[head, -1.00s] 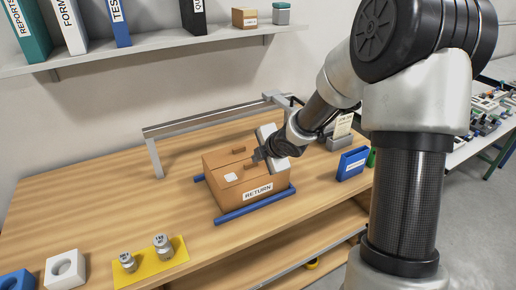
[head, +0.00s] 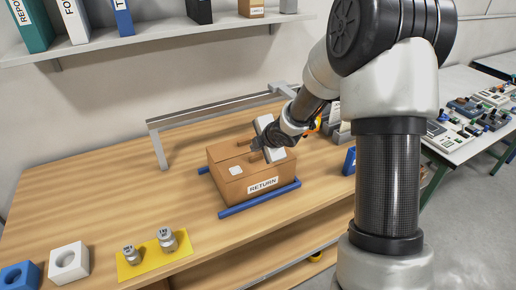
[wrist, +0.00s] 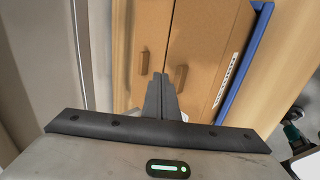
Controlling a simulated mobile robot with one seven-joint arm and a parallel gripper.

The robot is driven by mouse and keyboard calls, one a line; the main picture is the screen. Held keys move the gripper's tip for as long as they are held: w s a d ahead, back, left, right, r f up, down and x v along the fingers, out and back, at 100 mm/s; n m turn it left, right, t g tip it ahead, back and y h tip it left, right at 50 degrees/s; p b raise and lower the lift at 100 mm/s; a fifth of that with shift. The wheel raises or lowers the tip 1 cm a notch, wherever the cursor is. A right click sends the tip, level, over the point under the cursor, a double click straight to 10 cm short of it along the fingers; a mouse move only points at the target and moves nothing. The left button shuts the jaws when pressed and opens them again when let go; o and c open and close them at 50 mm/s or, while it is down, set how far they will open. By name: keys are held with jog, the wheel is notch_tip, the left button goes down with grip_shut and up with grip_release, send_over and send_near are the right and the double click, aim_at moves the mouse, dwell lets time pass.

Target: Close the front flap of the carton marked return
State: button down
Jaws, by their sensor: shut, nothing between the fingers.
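The carton marked RETURN (head: 229,185) sits on the table, its label facing front. Its top flaps look flat, with a seam between them. The front flap (head: 250,169) bears a white patch and lies down or nearly so; I cannot tell whether a small gap remains. In the wrist view, the front flap (wrist: 205,50) is right of the seam and the rear flap (wrist: 133,85) left of it, each with a small handle. My gripper (head: 257,150) is shut and empty over the carton's top, near the seam. Its fingertips (wrist: 159,77) lie between the handles; contact is unclear.
Blue rails (head: 260,197) flank the carton at front and back. A grey metal bar frame (head: 215,109) stands behind it. A yellow plate (head: 128,268) with weights is at front left. A blue box (head: 349,161) stands right.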

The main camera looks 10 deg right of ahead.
jog(key=shift+w+a+f, duration=0.1)
jog(key=shift+w+f, duration=0.1)
jog(key=shift+w, duration=0.05)
dwell(0.7)
